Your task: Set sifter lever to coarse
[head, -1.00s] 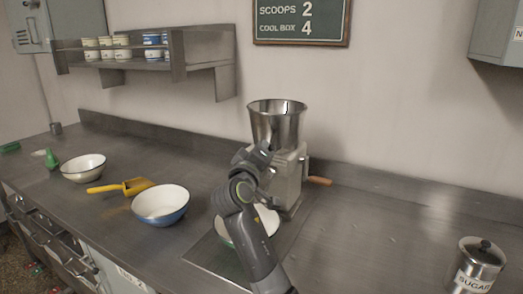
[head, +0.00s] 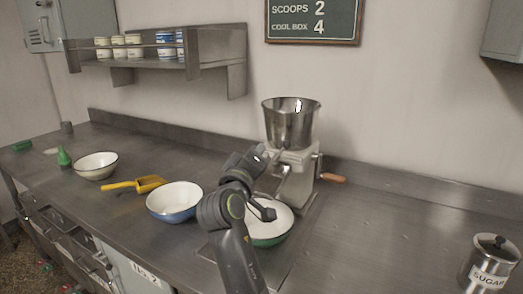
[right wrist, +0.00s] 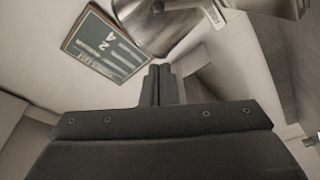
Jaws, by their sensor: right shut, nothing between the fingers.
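The sifter, a pale grey machine (head: 292,165) with a metal hopper (head: 290,122) on top, stands at the back of the counter. A wooden-handled crank (head: 331,178) sticks out on its right. My right gripper (head: 261,152) is in front of the sifter's left side, below the hopper. In the right wrist view its fingers (right wrist: 160,85) are shut and empty, with the hopper (right wrist: 165,18) beyond them and a small label plate (right wrist: 214,15) beside it. I cannot clearly pick out the lever or its setting. My left gripper is not in view.
A green-rimmed bowl (head: 278,233) stands below the sifter, partly behind my arm. A blue bowl (head: 174,202), a yellow scoop (head: 148,184) and a white bowl (head: 96,166) lie left. A sugar canister (head: 488,265) is far right. The counter between is clear.

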